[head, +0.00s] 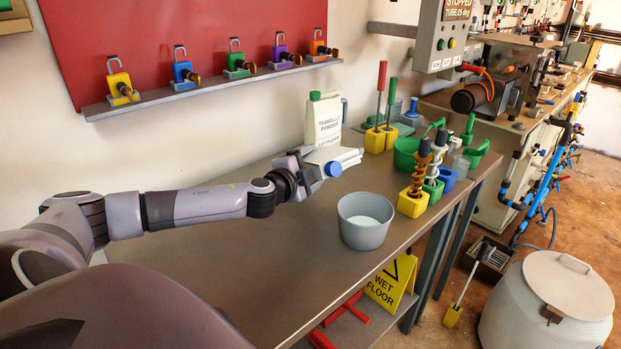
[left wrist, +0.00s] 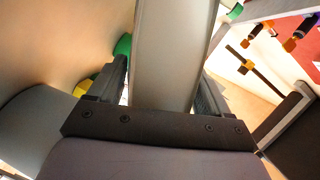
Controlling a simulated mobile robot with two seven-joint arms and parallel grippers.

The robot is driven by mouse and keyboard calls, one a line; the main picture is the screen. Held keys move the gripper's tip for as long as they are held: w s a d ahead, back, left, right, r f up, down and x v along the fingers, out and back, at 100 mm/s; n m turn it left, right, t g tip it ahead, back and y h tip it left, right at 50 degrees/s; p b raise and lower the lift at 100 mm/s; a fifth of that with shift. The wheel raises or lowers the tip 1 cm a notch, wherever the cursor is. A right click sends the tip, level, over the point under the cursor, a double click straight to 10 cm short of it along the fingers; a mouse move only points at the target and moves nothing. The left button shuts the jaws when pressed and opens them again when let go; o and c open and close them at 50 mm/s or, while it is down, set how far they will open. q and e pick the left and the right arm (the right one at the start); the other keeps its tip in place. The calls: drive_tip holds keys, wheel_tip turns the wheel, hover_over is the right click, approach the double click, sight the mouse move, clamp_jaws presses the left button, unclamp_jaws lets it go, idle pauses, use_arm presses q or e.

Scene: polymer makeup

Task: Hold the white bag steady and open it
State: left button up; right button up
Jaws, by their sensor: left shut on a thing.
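My left gripper (head: 308,170) is shut on a pale white container with a blue cap (head: 333,169), held tilted on its side above the bench. In the left wrist view the pale body of this container (left wrist: 172,50) fills the space between my fingers. A large white, rounded container with a lid (head: 568,283) stands on the floor at the lower right. I cannot tell which of these is the white bag. My right gripper is not in view.
A grey bowl (head: 363,234) with white contents is on the metal bench (head: 240,245), right of and nearer than my left gripper. Tools in yellow, green and blue holders crowd the bench's right end. A yellow wet-floor sign (head: 392,281) is below. The bench's near left is clear.

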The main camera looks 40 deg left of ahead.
use_arm(q)
wheel_tip(320, 180, up, 15)
drive_tip(key=p, duration=0.2)
drive_tip(key=o, duration=0.3)
drive_tip(key=c, duration=0.5)
drive_tip(key=shift+c, duration=0.2)
